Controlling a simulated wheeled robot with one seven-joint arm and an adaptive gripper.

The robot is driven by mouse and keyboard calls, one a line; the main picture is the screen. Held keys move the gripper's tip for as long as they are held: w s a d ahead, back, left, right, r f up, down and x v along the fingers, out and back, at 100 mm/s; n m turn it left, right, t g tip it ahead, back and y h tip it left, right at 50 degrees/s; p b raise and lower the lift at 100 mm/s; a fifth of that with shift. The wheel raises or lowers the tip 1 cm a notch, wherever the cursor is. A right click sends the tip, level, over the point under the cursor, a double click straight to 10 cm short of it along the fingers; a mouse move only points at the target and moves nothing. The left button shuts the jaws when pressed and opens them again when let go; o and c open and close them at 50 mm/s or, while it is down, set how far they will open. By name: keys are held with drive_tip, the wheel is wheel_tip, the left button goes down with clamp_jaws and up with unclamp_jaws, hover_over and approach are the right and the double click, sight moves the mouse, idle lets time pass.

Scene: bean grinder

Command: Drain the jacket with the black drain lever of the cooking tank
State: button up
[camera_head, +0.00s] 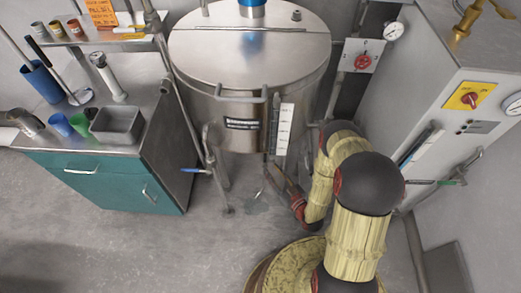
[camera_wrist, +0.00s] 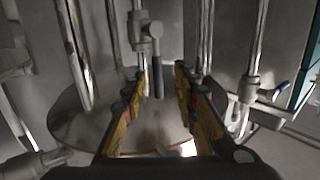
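The cooking tank (camera_head: 249,95) is a steel vessel with a closed lid at the back centre. In the wrist view, the black drain lever (camera_wrist: 157,76) hangs straight down from a metal valve on a vertical pipe. My gripper (camera_wrist: 162,72) is open, with a yellow-padded finger to each side of the lever as seen from the wrist. The lever appears between or just beyond the fingertips; I cannot tell how deep, and contact is not visible. In the head view my gripper (camera_head: 277,178) is low beneath the tank's front, and the black lever cannot be made out there.
Vertical pipes (camera_wrist: 256,45) stand close around my fingers. A teal-fronted bench (camera_head: 110,180) is left, a control cabinet (camera_head: 450,105) right. Floor at front left is clear.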

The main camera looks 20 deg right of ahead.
sight(265, 155)
drive_tip(key=shift+t, duration=0.7)
drive_tip(key=shift+w+a+r+b, duration=0.3)
drive_tip(key=shift+w+r+b, duration=0.15)
drive_tip(key=shift+w, duration=0.8)
drive_tip(key=shift+w+a+r+b, duration=0.25)
drive_tip(key=shift+w+r+b, duration=0.2)
drive_tip(key=shift+w, duration=0.8)
drive_tip(key=shift+w+a+r+b, duration=0.35)
drive_tip(key=shift+w+r, duration=0.2)
drive_tip(key=shift+w, duration=0.7)
drive_tip(key=shift+c, duration=0.2)
clamp_jaws()
